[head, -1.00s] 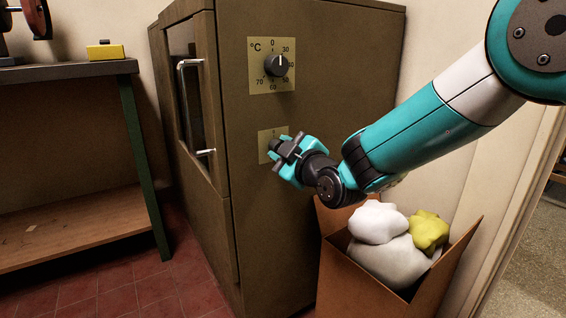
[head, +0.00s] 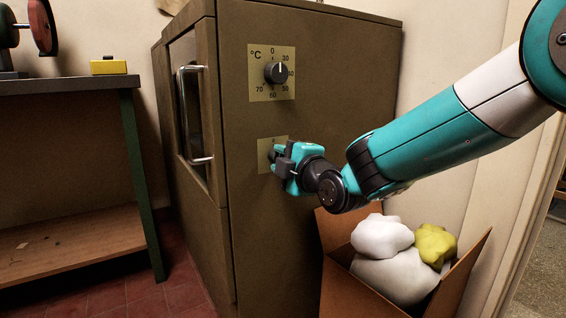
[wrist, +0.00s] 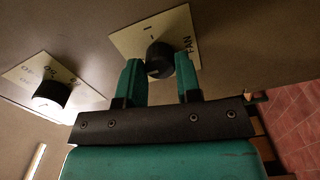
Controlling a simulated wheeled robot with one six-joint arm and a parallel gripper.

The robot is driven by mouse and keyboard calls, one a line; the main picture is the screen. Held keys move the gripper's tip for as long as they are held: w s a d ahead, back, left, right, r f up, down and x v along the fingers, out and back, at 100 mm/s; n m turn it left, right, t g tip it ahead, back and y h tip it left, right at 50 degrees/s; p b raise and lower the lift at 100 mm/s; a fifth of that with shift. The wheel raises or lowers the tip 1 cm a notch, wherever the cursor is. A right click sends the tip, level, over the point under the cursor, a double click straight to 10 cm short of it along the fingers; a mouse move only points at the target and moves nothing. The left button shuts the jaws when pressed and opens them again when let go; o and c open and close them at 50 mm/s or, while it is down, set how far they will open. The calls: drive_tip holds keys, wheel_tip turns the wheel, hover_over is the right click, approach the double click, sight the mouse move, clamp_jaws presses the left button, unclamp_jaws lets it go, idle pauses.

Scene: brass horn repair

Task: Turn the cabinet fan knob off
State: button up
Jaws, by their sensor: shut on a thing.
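The fan knob (wrist: 160,58) is a dark round knob on a pale plate (wrist: 126,42) marked FAN, on the side of the brown cabinet (head: 315,110). In the wrist view my gripper (wrist: 159,66) has one teal finger on each side of the knob and is shut on it. In the head view my gripper (head: 274,156) is at the lower plate (head: 265,146) and covers most of it and the knob. I cannot clearly read which mark the knob points to.
A temperature knob (head: 276,72) on its own plate sits above, and shows at left in the wrist view. A cardboard box (head: 345,283) with white and yellow bundles stands below my arm. A workbench (head: 70,80) stands at left. The cabinet has a door handle (head: 192,69).

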idle(0.4)
drive_tip(key=o, duration=0.9)
drive_tip(key=v, duration=1.7)
drive_tip(key=shift+s+d, duration=0.1)
drive_tip(key=shift+s, duration=0.1)
